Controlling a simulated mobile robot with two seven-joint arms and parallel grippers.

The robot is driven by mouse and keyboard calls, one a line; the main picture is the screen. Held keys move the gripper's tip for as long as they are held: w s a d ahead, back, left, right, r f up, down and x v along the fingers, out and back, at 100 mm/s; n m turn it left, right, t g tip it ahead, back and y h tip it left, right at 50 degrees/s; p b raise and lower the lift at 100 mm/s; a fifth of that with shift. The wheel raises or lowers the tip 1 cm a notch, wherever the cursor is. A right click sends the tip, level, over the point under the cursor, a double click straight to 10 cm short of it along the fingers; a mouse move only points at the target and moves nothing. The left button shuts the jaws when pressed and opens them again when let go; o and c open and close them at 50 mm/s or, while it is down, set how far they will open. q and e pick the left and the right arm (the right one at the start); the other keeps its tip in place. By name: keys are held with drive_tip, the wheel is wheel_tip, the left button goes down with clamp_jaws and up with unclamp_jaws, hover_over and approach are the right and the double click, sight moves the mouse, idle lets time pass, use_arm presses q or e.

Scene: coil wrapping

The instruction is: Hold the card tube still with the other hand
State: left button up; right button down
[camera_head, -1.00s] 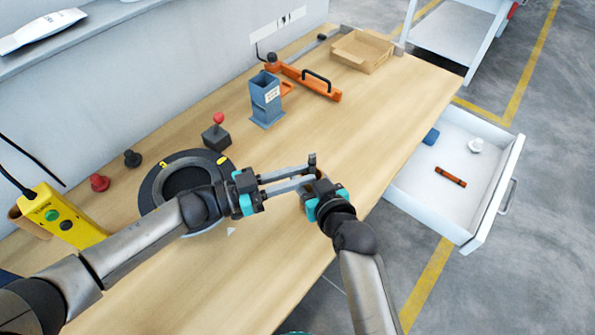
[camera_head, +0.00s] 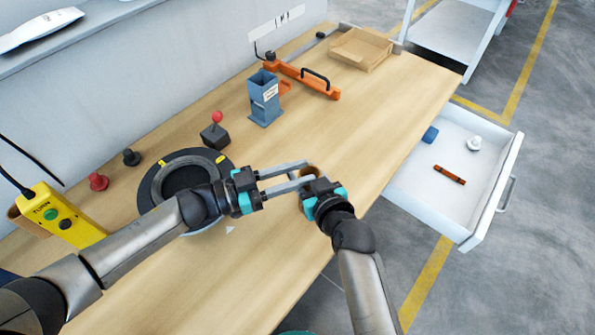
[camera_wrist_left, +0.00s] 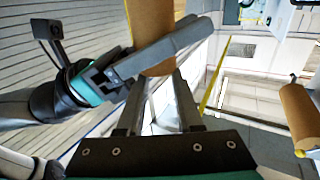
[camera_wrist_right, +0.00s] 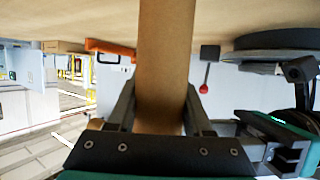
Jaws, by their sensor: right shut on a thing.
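The brown card tube (camera_wrist_right: 165,60) stands between the fingers of my right gripper (camera_wrist_right: 160,115), which is shut on it. In the head view the tube (camera_head: 309,171) shows as a small brown end at the tips of my left gripper (camera_head: 306,172). The left gripper is open, its two long grey fingers apart. In the left wrist view the tube (camera_wrist_left: 152,22) lies at the left fingertips (camera_wrist_left: 160,78), with a grey finger of my right gripper crossing in front. I cannot tell whether the left fingers touch it.
A dark ring-shaped coil (camera_head: 158,190) lies by my left wrist. A yellow button box (camera_head: 62,215), a black block with a red knob (camera_head: 215,135), a blue-grey holder (camera_head: 265,100) and an orange bar tool (camera_head: 315,82) stand on the bench. An open white drawer (camera_head: 478,235) juts out at right.

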drive_tip(key=shift+w+d, duration=0.1)
drive_tip(key=shift+d, duration=0.25)
drive_tip(key=shift+a, duration=0.35)
use_arm(q)
drive_tip(key=v, duration=0.8)
drive_tip(key=shift+f, duration=0.2)
use_arm(e)
drive_tip(key=shift+d, duration=0.1)
